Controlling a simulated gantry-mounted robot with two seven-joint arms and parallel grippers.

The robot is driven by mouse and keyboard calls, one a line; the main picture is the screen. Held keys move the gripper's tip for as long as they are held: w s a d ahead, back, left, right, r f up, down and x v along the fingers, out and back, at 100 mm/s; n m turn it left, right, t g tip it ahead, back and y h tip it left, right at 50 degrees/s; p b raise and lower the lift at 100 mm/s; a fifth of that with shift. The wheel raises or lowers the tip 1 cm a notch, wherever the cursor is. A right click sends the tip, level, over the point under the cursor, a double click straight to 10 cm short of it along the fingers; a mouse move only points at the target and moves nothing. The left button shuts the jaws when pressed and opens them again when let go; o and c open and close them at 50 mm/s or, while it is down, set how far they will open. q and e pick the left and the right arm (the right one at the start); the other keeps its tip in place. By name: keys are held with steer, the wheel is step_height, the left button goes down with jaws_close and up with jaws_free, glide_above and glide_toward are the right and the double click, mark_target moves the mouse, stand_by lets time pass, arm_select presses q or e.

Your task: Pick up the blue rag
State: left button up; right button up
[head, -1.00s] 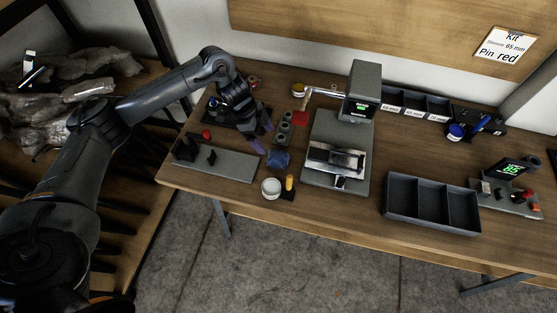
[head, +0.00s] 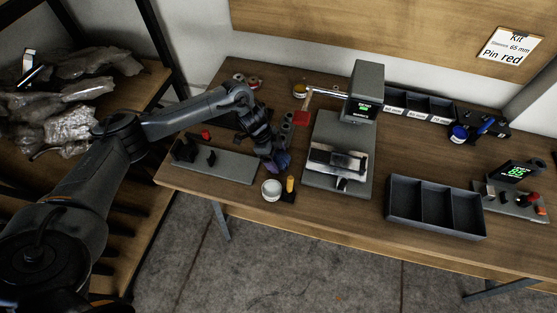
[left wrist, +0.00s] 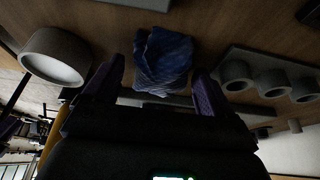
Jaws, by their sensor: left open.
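The blue rag (left wrist: 163,60) is a crumpled cloth on the wooden table. In the left wrist view it lies between the two fingers of my left gripper (left wrist: 158,85), which is open, one finger on either side. In the head view the rag (head: 283,157) is mostly hidden behind my left gripper (head: 275,163), which points down at it. I cannot tell whether the fingers touch the cloth. My right gripper is not in view.
A block with round holes (left wrist: 272,82) stands beside the rag. A white round jar (head: 271,189) and a yellow item (head: 290,184) are in front. A grey press-like device (head: 340,150) stands to the right, near a dark divided tray (head: 433,233).

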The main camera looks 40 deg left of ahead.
mark_target(277, 157)
arm_select(q)
steer(key=shift+f, duration=0.1)
steer(key=c, duration=1.1)
steer(key=shift+o, duration=0.2)
step_height(277, 157, up, 10)
steer(key=shift+r+p, duration=0.1)
steer(key=shift+p, duration=0.85)
